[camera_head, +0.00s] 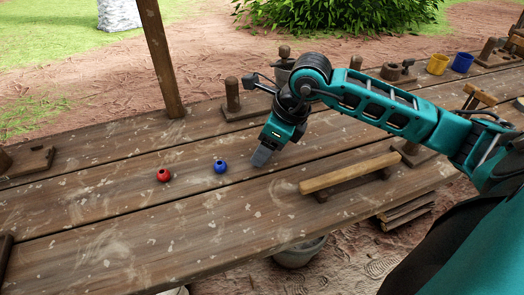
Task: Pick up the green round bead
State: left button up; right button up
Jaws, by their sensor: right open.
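I see no green round bead in the head view; whether my right gripper hides it, I cannot tell. A blue round bead (220,167) with a dark hole rests on the wooden table (110,230). A red round bead (163,175) lies to its left. My right gripper (261,158) is open, its grey fingers pointing down at the table to the right of the blue bead and apart from it. The space between its fingers is hard to see from this side. My left gripper is not in view.
A wooden bar on supports (350,172) lies right of my right gripper. A wooden peg on a base (233,97) and a post (160,55) stand behind. Yellow (437,64) and blue (461,62) cups stand far right. The table's left front is clear.

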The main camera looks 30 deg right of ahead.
jog(key=c, duration=0.3)
grip_shut()
jog(key=shift+r, duration=0.15)
